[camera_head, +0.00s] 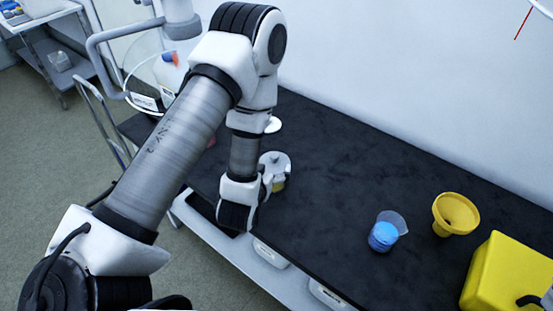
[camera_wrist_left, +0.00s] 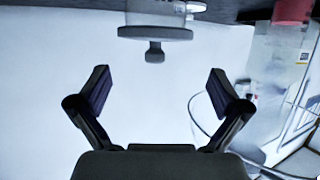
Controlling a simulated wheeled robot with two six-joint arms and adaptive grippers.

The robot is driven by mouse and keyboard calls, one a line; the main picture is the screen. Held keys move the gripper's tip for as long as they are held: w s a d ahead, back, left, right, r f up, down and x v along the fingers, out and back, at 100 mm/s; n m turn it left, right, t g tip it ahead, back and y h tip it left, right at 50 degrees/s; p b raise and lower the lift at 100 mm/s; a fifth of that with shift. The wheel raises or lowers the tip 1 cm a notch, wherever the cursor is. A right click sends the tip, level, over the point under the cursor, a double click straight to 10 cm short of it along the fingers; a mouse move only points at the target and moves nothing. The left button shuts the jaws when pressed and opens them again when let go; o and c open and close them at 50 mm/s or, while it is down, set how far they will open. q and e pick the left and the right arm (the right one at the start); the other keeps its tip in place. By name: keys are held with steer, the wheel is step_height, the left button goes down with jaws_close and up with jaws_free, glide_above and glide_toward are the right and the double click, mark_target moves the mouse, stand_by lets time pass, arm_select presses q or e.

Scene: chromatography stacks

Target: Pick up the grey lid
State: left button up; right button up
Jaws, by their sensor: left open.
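The grey lid (camera_head: 275,160) is a round disc with a small knob, on top of a small vessel with something yellow low in it (camera_head: 279,184), on the black bench. In the left wrist view, where the scene looks upside down, the lid (camera_wrist_left: 155,33) is at the top centre, its knob pointing down the picture. My left gripper (camera_head: 266,184) is beside the lid, on its near side in the head view. In the left wrist view its fingers (camera_wrist_left: 158,90) are spread apart with nothing between them, and the lid is beyond them. The left arm partly hides the bench around the lid.
To the right on the black bench (camera_head: 340,180) stand a beaker with blue liquid (camera_head: 383,236), a yellow funnel (camera_head: 455,214) and a yellow container (camera_head: 510,275). A white and black part shows at the lower right edge. A white wall runs behind. The middle of the bench is clear.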

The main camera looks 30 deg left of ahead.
mark_target(273, 161)
arm_select(q)
steer(key=x, duration=0.2)
steer(key=p+x, duration=0.1)
steer(key=x, duration=0.1)
steer(key=d+x, duration=0.1)
steer(key=x, duration=0.1)
steer(key=shift+f+p, duration=0.2)
steer(key=shift+p, duration=0.1)
steer(key=shift+s+a, duration=0.15)
steer(key=shift+a, duration=0.05)
steer(key=shift+d, duration=0.1)
steer(key=c, duration=0.7)
steer(key=shift+c, duration=0.2)
steer(key=shift+r, duration=0.1)
